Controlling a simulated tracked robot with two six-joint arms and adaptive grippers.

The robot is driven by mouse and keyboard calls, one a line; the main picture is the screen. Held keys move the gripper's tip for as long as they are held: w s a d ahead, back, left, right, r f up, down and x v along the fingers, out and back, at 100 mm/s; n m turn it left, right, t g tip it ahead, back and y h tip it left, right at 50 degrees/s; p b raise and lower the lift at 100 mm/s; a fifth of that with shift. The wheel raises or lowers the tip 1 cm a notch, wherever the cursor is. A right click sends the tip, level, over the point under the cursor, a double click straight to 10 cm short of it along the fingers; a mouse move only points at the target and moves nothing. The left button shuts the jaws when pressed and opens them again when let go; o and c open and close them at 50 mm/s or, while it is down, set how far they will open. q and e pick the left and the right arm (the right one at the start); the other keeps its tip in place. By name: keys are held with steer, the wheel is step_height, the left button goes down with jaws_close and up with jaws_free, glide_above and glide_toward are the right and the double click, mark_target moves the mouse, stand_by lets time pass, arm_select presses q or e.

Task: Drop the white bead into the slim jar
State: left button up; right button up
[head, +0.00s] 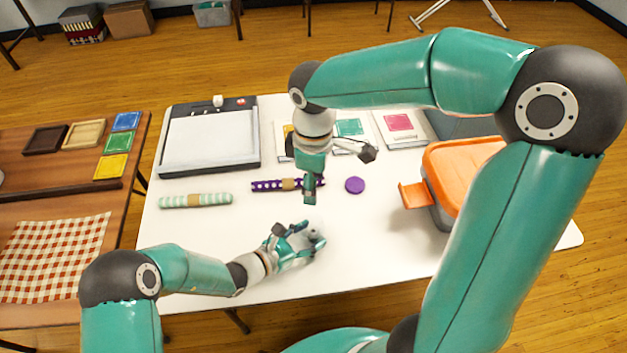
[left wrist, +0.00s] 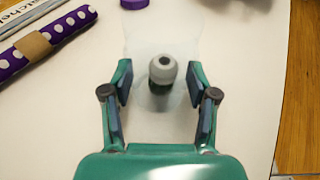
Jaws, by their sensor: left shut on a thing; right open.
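My left gripper (head: 305,240) is low over the front middle of the white table. My right gripper (head: 338,177) is open and empty above the purple roll. A purple lid (head: 355,185) lies flat on the table.
A purple dotted roll (head: 265,186) and a mint striped roll (head: 195,200) lie on the table (head: 190,245). A paper trimmer (head: 210,140) stands at the back left. An orange-lidded box (head: 465,160) stands at the right. A wooden side table (head: 65,205) is at the left.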

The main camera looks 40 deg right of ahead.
arm_select(q)
steer(key=o, duration=0.9)
steer(key=shift+o, duration=0.2)
steer(key=shift+a, duration=0.1)
